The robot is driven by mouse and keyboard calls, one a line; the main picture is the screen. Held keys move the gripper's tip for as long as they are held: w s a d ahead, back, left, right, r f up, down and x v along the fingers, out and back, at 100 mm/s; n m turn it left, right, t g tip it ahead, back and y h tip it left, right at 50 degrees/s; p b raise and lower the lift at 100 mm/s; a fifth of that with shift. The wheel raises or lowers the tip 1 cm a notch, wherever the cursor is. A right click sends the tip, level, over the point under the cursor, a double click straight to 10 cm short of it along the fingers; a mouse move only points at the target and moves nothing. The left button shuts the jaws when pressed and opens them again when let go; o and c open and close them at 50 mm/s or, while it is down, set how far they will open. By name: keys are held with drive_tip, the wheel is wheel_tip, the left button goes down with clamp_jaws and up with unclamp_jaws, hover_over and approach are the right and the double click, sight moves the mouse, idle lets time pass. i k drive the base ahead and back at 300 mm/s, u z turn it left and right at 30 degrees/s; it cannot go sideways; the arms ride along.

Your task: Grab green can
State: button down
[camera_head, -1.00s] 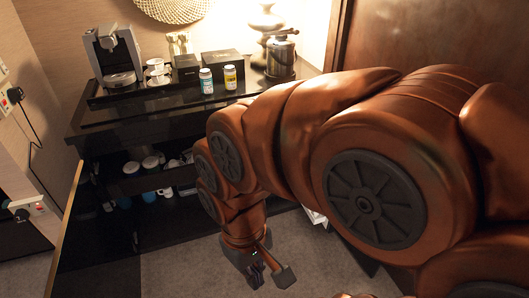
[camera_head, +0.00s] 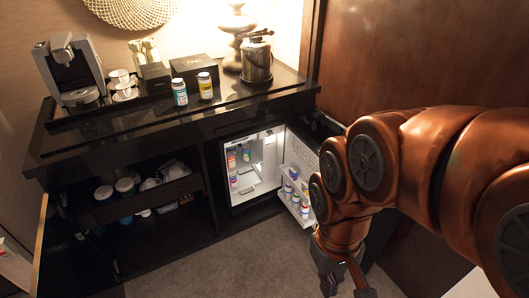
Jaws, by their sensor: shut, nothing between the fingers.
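A small teal-green can with a white top (camera_head: 180,93) stands upright on the dark counter, left of a yellow can (camera_head: 205,87). Several small cans or bottles (camera_head: 295,197) stand in the door rack of the open mini fridge (camera_head: 248,170), and a few more (camera_head: 232,165) stand inside at its left. Their colours are hard to tell at this size; I cannot tell whether one is green. My gripper (camera_head: 345,286) is shut and empty, low over the floor at the bottom, right of and in front of the fridge door rack. It touches no can.
The counter (camera_head: 110,134) also holds a coffee machine (camera_head: 70,70), cups, dark boxes (camera_head: 194,70) and a metal pot (camera_head: 256,60). An open shelf (camera_head: 165,225) with mugs lies left of the fridge. Carpet in front (camera_head: 225,265) is clear. A brown wall panel stands at right.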

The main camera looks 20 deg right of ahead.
sight(246, 149)
drive_tip(key=u, duration=0.7)
drive_tip(key=i, duration=1.3)
drive_tip(key=z, duration=0.5)
